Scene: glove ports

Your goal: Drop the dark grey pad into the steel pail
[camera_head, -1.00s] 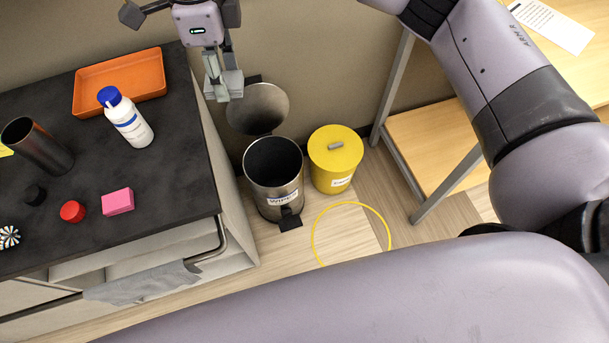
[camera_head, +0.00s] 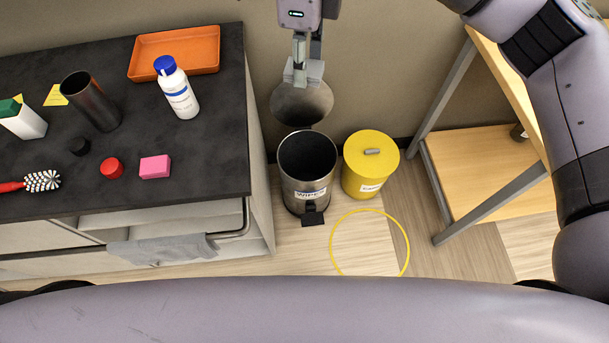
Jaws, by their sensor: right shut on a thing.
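My right gripper (camera_head: 302,72) hangs at the top centre, shut on a small grey pad (camera_head: 303,74). Fingers and pad are close in colour, so the pad's outline is hard to make out. The steel pail (camera_head: 322,181) stands on the floor below the gripper, its round lid (camera_head: 303,103) tipped up against the wall. Its dark mouth faces up, and a label on its front seems to read "WIPES". The gripper appears above the raised lid, apart from the pail. My left gripper is out of view.
A yellow lidded bin (camera_head: 360,182) stands right of the pail. A yellow ring (camera_head: 333,257) marks the floor.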

